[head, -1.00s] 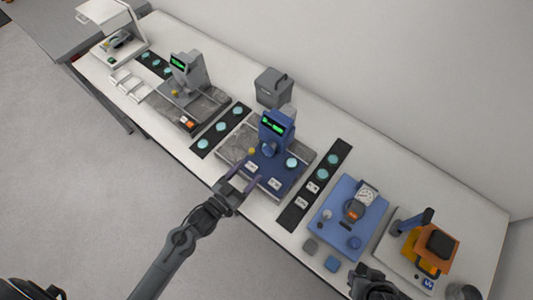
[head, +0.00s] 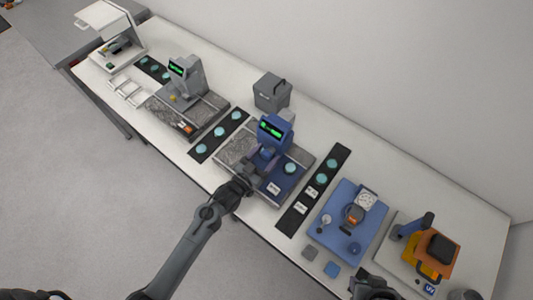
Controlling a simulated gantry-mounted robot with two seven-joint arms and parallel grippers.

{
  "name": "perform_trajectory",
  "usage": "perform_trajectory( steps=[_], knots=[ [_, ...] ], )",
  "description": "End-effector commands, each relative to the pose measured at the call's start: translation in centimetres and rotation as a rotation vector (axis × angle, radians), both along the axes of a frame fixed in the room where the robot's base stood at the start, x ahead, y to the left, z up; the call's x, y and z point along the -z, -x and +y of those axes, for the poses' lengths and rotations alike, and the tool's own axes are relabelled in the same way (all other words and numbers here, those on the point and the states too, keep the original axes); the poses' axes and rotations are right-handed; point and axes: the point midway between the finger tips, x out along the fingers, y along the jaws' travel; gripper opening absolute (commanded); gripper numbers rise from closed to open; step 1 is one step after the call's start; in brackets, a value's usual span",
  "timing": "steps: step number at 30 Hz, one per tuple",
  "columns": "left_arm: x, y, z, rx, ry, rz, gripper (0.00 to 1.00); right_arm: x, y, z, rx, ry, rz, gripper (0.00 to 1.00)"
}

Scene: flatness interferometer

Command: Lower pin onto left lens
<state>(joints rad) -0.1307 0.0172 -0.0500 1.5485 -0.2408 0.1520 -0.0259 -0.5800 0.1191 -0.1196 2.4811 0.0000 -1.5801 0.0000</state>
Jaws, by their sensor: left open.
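The blue interferometer (head: 276,133) with a green-lit display stands mid-bench on a grey stone base (head: 234,152). My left gripper (head: 256,166) is open at its front left, over the blue stage. The gripper covers the left part of the stage, so the pin and left lens cannot be made out. A pale teal lens (head: 290,168) lies on the stage's right part, clear of the gripper. Whether the fingers touch anything cannot be told. My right gripper (head: 372,283) is at the bottom edge, partly cut off, its jaws unclear.
Black strips with teal lenses stand left (head: 219,131) and right (head: 313,193) of the interferometer. A grey interferometer (head: 188,80) is farther left. A grey box (head: 271,92) stands behind. A blue fixture (head: 346,218) and an orange-and-black device (head: 434,251) are at right.

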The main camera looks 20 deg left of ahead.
Motion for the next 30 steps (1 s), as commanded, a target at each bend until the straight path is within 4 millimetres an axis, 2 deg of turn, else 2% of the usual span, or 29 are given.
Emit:
perform_trajectory(
  steps=[12,22,23,30],
  knots=[
    [0.0,-0.6,-0.18,0.0,-0.001,0.0,0.68,-0.03,0.01,0.11,0.002,-0.004,0.001,0.43],
    [0.0,-0.59,-0.16,0.0,-0.001,0.0,0.18,0.01,0.02,0.01,-0.001,0.0,0.001,0.43],
    [0.0,-0.59,-0.16,0.0,-0.001,0.0,0.15,0.01,0.03,-0.01,-0.002,0.002,0.002,0.43],
    [-0.04,-0.59,-0.16,0.0,0.02,0.006,0.15,-0.14,0.05,-0.12,-0.004,0.006,0.002,0.43]
  ],
)
